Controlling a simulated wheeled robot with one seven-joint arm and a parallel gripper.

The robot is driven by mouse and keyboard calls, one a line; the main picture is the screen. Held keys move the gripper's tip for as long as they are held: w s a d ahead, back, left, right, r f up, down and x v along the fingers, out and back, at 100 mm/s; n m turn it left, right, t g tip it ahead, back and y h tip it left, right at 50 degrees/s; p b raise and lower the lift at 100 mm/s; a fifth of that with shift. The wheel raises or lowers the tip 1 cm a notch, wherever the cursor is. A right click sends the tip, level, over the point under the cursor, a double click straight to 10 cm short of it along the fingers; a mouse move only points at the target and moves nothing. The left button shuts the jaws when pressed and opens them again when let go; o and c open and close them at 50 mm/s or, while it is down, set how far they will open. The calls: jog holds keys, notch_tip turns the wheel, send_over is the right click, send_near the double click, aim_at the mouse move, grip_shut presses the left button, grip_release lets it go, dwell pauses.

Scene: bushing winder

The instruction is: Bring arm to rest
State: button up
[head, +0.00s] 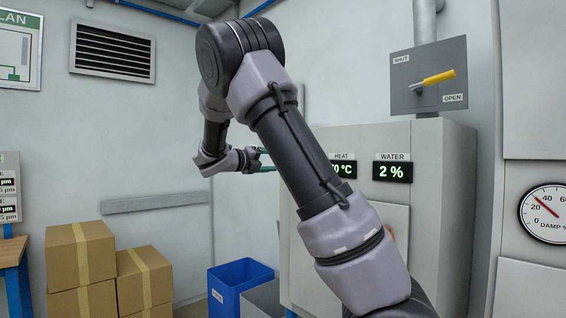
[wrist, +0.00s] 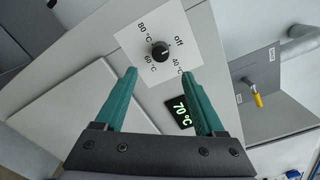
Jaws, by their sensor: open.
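My arm rises from the lower right of the head view, bends at the top and hangs down to the left. My gripper (head: 265,161) is partly hidden behind my arm in the head view. In the wrist view my gripper (wrist: 158,77) shows two green fingers spread apart with nothing between them. Ahead of the fingertips is a black heat knob (wrist: 160,51) on a white dial plate (wrist: 133,37) marked off, 40, 60 and 80 °C. The fingers are apart from the knob. Its exact setting is too small to tell.
The grey cabinet (head: 445,200) carries a heat display (wrist: 183,115) reading 70 °C and a water display (head: 392,171) reading 2 %. A yellow-handled lever (head: 437,78) is above it. A damp gauge (head: 547,212) is at right. Cardboard boxes (head: 82,252) and a blue bin (head: 232,285) stand lower left.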

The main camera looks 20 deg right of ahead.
jog(key=shift+s+a, duration=0.15)
jog(key=shift+a, duration=0.2)
jog(key=s+d+f+m+g+y, duration=0.25)
jog(key=s+f+m+y, duration=0.25)
jog(key=s+m, duration=0.3)
jog(key=s+d+f+m+g+y, duration=0.2)
jog(key=s+d+f+m+y, duration=0.1)
jog(key=s+f+m+y, duration=0.4)
jog(key=s+a+r+m+t+y, duration=0.2)
jog(key=s+a+m+y, duration=0.1)
jog(key=s+a+m, duration=0.4)
jog(key=s+a+r+m+t+y, duration=0.3)
jog(key=s+a+m, duration=0.3)
jog(key=s+m, duration=0.4)
jog(key=m, duration=0.5)
jog(key=shift+s+a+m+y, duration=0.3)
jog(key=shift+s+a+m, duration=0.05)
jog(key=shift+m, duration=0.05)
